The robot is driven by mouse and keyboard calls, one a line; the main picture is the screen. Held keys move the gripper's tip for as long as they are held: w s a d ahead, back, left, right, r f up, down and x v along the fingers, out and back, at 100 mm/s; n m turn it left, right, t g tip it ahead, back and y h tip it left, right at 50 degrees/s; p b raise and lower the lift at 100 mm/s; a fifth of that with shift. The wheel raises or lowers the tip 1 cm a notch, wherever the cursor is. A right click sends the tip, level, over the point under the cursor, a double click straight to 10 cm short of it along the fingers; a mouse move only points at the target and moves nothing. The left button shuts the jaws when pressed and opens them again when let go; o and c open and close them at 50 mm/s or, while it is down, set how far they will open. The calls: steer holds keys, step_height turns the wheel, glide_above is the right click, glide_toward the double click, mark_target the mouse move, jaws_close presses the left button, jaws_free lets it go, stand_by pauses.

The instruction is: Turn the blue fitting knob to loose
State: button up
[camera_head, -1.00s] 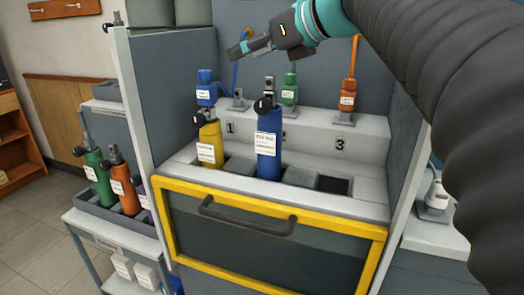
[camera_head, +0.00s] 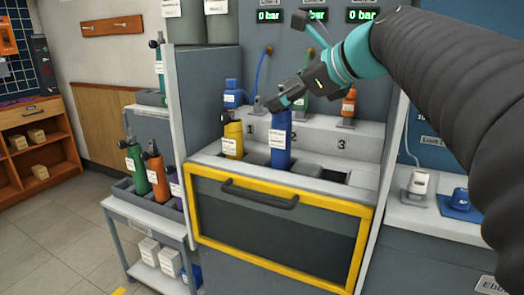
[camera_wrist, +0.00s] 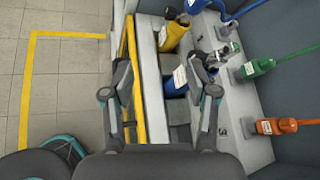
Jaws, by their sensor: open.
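The blue fitting (camera_head: 233,96) stands on the grey ledge at the left of the bench, with a blue hose (camera_head: 260,68) nearby. It shows in part at the top edge of the wrist view (camera_wrist: 196,5). I cannot make out the setting of its knob. My gripper (camera_head: 271,102) is open, to the right of the blue fitting and over the top of the blue cylinder (camera_head: 281,143), hiding that cylinder's valve. In the wrist view, the fingers of my gripper (camera_wrist: 160,92) are spread apart, with the blue cylinder (camera_wrist: 176,83) partly visible beyond them.
A yellow cylinder (camera_head: 232,140) stands left of the blue one. Green (camera_head: 303,104) and orange (camera_head: 348,104) fittings stand further right on the ledge. A yellow-framed drawer front (camera_head: 270,225) is below. A cart (camera_head: 150,225) with several cylinders stands at the left. Displays (camera_head: 315,15) read 0 bar.

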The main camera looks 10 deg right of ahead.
steer(key=s+d+f+n+g+h, duration=0.1)
steer(key=s+d+f+n+h, duration=0.1)
steer(key=f+n, duration=0.5)
step_height(320, 180, down, 3)
steer(key=shift+s+d+r+n+g+h, duration=0.15)
steer(key=shift+s+n+g+h, duration=0.15)
steer(key=shift+s, duration=0.5)
